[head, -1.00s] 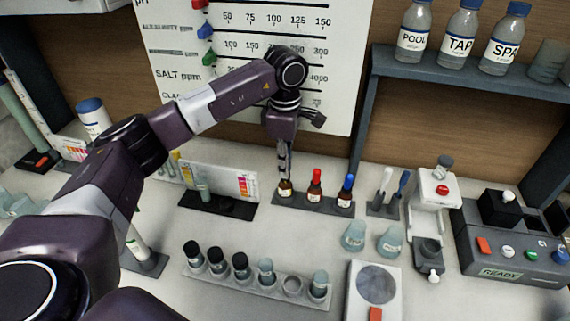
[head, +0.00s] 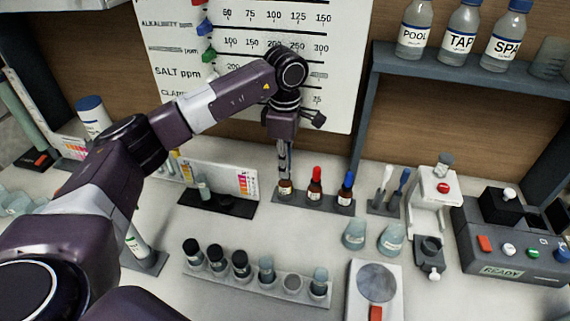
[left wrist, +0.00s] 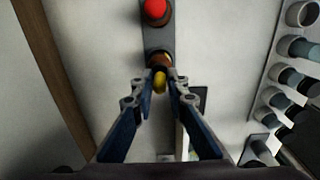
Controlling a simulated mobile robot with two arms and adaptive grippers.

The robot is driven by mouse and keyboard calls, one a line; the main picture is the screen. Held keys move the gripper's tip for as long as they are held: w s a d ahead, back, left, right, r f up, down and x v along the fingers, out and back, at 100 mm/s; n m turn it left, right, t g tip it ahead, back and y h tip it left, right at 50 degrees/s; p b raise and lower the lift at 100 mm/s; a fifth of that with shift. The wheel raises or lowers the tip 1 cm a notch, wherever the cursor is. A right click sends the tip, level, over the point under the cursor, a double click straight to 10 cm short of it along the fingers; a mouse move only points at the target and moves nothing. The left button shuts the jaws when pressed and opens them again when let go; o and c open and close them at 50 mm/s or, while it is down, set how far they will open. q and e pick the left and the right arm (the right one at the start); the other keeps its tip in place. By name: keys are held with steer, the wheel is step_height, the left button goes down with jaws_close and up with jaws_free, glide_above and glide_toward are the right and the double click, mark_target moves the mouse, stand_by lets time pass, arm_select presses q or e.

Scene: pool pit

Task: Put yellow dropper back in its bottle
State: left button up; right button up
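My left gripper (head: 284,168) points straight down over the leftmost brown bottle (head: 285,190) in the dark rack. In the left wrist view, the yellow dropper's bulb (left wrist: 159,83) sits between the fingertips (left wrist: 160,76), which are closed on it. The brown bottle neck (left wrist: 159,60) lies right at the dropper. The dropper's glass part is hidden, so I cannot tell how deep it sits in the bottle. My right gripper is not in view.
A red-capped bottle (head: 315,187) and a blue-capped bottle (head: 346,190) stand in the same rack (head: 330,207), right of the gripper. A colour-chart stand (head: 222,186) is to the left. A vial rack (head: 250,283) lies in front, with clear counter between.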

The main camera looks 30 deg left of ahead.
arm_select(q)
steer(key=shift+f, duration=0.2)
steer(key=o, duration=0.7)
steer(key=shift+r, duration=0.15)
steer(key=shift+r+p, duration=2)
steer(key=shift+r, duration=1.35)
